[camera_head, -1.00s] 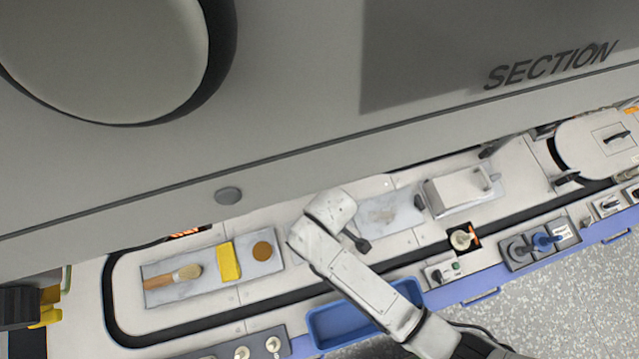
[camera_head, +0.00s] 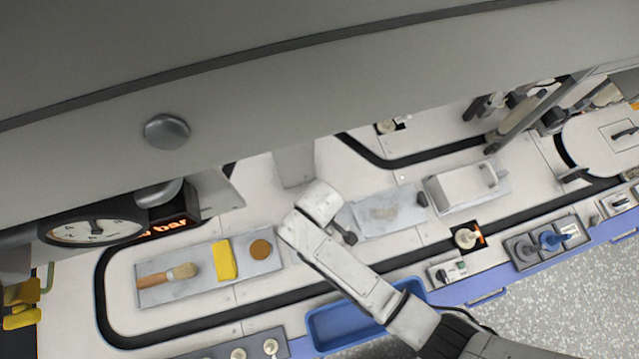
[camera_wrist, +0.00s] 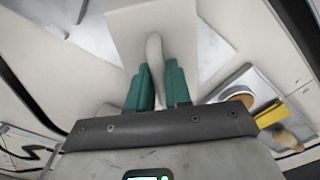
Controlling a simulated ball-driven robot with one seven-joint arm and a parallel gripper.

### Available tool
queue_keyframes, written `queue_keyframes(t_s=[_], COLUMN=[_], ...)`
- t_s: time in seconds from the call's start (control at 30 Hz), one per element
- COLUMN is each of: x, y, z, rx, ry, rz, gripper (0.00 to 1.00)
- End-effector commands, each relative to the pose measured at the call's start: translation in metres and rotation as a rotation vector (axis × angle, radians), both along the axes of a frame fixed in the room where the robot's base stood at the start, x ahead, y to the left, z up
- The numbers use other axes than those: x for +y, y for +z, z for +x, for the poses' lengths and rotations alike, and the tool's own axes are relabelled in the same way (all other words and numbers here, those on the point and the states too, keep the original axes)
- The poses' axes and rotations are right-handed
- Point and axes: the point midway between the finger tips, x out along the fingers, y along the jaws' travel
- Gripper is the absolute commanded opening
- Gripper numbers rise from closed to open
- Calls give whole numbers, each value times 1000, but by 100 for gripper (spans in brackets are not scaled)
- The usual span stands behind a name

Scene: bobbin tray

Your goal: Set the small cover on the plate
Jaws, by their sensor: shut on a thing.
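My gripper (camera_wrist: 158,92) has teal fingers, seen in the wrist view, shut on the pale upright handle of the small cover (camera_wrist: 125,25). The cover is a pale, flat-sided piece beyond the fingertips. In the head view my arm hides the fingers, and I cannot tell the held cover's outline there. A grey marbled plate (camera_head: 405,218) with a brownish patch lies just right of my wrist. A pale box-shaped cover with a handle (camera_head: 461,189) stands farther right on a similar marbled surface. I cannot tell the held cover's height.
A marbled board (camera_head: 207,284) at left carries a brush (camera_head: 168,275), a yellow block (camera_head: 224,260) and an orange-brown disc (camera_head: 260,249). A blue tray (camera_head: 330,327) lies under my forearm. A grey housing (camera_head: 300,75) overhangs the back, with a gauge (camera_head: 95,230) at left.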

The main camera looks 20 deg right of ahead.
Motion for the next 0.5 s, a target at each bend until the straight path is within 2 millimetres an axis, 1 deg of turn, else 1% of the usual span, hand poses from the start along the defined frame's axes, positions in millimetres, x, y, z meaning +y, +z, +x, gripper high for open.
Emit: queue_keyframes(t_s=[0.03, 0.07, 0.3, 0.5], x=[0, 0, 0, 0], y=[-2, -1, -1, -1], z=[0, 0, 0, 0], rx=[0, 0, 0, 0], ry=[0, 0, 0, 0], rz=[0, 0, 0, 0], gripper=[0, 22, 44, 44])
